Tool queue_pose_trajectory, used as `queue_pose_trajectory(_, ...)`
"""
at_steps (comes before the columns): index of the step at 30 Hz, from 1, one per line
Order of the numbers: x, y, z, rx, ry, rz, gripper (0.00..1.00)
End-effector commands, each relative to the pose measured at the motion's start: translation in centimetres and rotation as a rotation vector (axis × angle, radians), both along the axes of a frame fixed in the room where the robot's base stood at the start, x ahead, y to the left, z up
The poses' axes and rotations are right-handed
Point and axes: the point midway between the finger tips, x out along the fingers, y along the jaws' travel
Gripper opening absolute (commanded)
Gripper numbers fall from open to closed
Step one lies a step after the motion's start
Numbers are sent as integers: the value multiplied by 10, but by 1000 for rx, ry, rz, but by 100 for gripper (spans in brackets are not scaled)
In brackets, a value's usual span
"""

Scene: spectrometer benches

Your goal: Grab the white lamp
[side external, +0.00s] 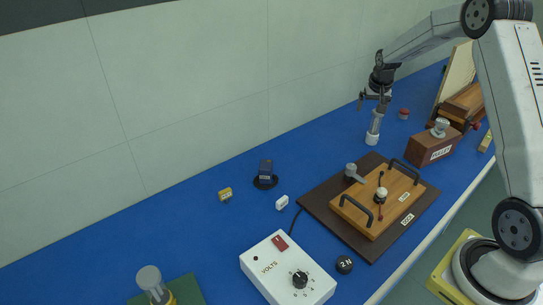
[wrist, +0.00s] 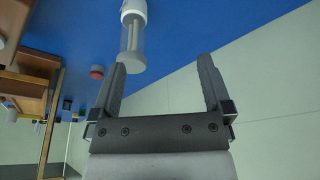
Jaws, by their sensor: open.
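The white lamp (side external: 372,138) stands upright on the blue bench top, with a white base and a clear glass tube. In the wrist view the lamp (wrist: 133,38) appears upside down at the top, its tube end beside the left fingertip. My gripper (side external: 372,104) is over the lamp's upper end, pointing down, jaws apart. In the wrist view my gripper (wrist: 161,72) shows nothing held; the tube lies nearer the left finger than the right. I cannot tell whether the finger touches the glass.
A red knob (side external: 404,114) and a brown wooden box (side external: 432,150) stand right of the lamp. A wooden board with black handles (side external: 371,203) lies in front. A white VOLTS box (side external: 288,270) is nearer.

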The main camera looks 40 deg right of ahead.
Motion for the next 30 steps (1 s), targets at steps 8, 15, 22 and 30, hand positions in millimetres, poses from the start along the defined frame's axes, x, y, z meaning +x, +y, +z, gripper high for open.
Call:
queue_pose_trajectory(8, -2, -53, -8, -7, -7, -98, 100)
queue_pose_trajectory(15, -2, -57, -10, -7, -7, -106, 100)
queue_pose_trajectory(22, 1, -60, -24, -6, -5, -105, 100)
queue_pose_trajectory(30, 4, -62, -34, -8, -7, -104, 100)
